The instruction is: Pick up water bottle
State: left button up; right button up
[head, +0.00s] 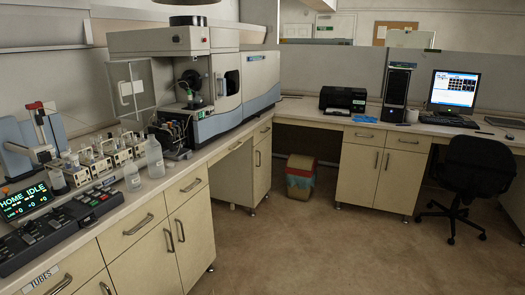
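Two translucent white plastic bottles stand upright on the left counter. I cannot tell from any label which one is the water bottle. Neither of my grippers shows in the head view.
The counter (172,184) has drawers below it. A control panel with a green display (24,202) and small instruments crowd its left part. The spectrometer (190,75) stands behind. The floor (300,245) is open; an office chair (473,172) is at the right.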

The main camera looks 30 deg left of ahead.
aim_at(153, 149)
jog(key=i+u, duration=0.1)
jog(key=i, duration=0.45)
jog(key=i+l, duration=0.15)
jog(key=i, duration=0.4)
jog(key=i+l+u, duration=0.15)
jog(key=i, duration=0.45)
jog(key=i+l+u, duration=0.1)
jog(key=i, duration=0.45)
